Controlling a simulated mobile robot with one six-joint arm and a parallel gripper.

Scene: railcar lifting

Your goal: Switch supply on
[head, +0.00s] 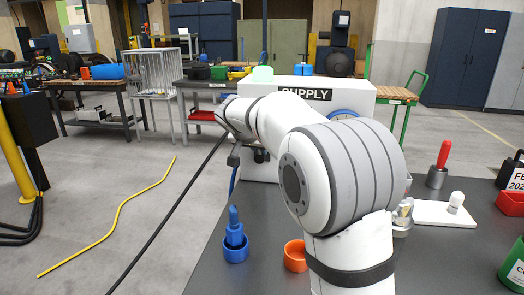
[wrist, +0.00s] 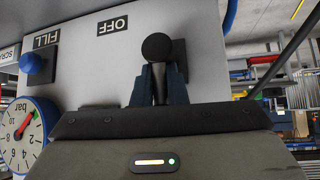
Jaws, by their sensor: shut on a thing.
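The white supply box (head: 352,98) stands at the back of the dark bench in the head view, with a black SUPPLY label (head: 305,95). My arm covers much of its front. In the wrist view, my gripper (wrist: 160,88) is shut on a black lever (wrist: 158,47) with a round knob; its blue fingers sit on both sides of the stem. The OFF label (wrist: 112,27) shows inverted on the white panel (wrist: 85,70), left of the lever. No ON label is visible. My gripper's fingers are hidden in the head view.
In the wrist view, a blue knob (wrist: 37,68) by the FILL label (wrist: 45,41) and a bar gauge (wrist: 25,135) lie left of the lever. On the bench are a blue cup (head: 236,250), an orange ring (head: 295,256) and a red-handled tool (head: 440,165).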

